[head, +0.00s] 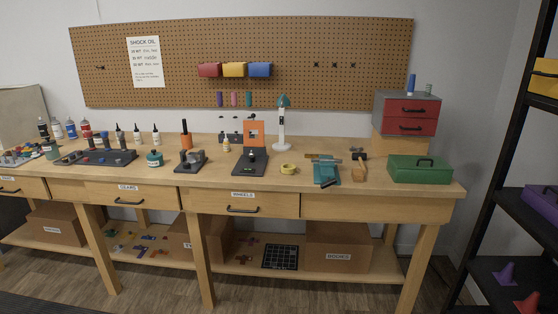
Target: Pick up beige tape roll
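A beige-yellow tape roll (289,169) lies flat on the wooden workbench (340,193), right of centre and near the front edge. It sits between a dark stand with an orange panel and a teal tool. Its top and front show clear, with nothing on it. Neither of my grippers is in the head view.
The stand with the orange panel (254,134) is left of the roll. The teal tool (327,172) is to its right, then a green toolbox (419,170). A white lamp (282,125) stands behind. A black shelf rack (500,180) is at the far right; floor before the bench is clear.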

